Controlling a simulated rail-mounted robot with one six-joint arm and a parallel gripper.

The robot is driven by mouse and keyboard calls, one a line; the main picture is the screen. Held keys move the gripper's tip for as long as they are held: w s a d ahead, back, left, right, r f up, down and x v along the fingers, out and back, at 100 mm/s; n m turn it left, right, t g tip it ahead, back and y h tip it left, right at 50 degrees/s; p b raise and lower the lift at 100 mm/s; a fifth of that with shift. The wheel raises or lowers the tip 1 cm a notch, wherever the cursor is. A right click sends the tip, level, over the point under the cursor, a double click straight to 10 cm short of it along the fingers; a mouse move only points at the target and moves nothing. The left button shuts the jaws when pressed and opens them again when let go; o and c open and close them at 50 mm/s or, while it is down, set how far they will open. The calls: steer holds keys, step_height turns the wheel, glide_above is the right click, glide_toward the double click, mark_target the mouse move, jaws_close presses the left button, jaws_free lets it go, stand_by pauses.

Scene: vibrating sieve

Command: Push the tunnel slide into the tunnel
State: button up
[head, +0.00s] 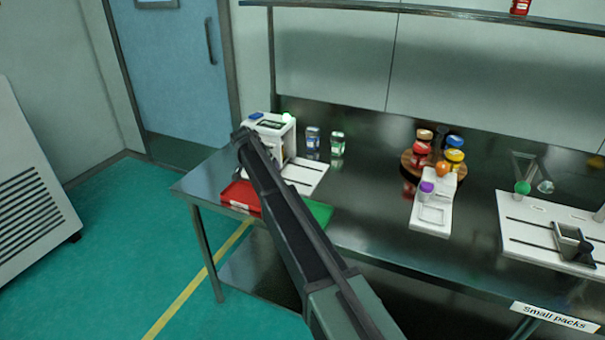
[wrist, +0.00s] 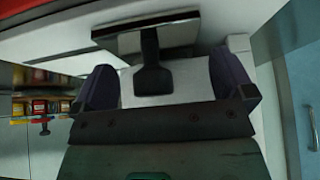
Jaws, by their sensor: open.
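In the wrist view, a dark flat piece with a short stem and wider end (wrist: 151,72), probably the tunnel slide, shows against a white surface. My gripper (wrist: 165,84) is open, with one dark purple finger on each side of the stem and a gap to both. In the head view, my arm reaches to the white machine (head: 284,135) at the left of the table, and its far end covers part of it. I cannot make out the tunnel opening or how far the slide is in.
A red tray (head: 241,196) and a green tray (head: 320,212) lie at the table's front left. Two small jars (head: 313,137) stand right of the machine. A round wooden stand with bottles (head: 407,160) and a white device (head: 432,212) stand farther right.

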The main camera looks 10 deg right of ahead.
steer(key=p+v, duration=0.7)
steer(key=v, duration=0.2)
steer(key=s+d+r+n+g+y+p, duration=0.1)
steer(key=s+d, duration=0.3)
steer(key=s, duration=1)
steer(key=s+d+r+n+g+y+p, duration=0.1)
steer(key=s+d+n, duration=0.3)
steer(key=s, duration=1.1)
steer(key=s+d+n+g+y+p, duration=0.1)
steer(key=s+d, duration=0.4)
steer(key=s, duration=1)
steer(key=n+g+p, duration=0.1)
steer(key=g+p, duration=0.1)
steer(key=shift+r+y+p, duration=0.35)
steer(key=shift+r+y, duration=0.05)
steer(key=shift+s, duration=0.1)
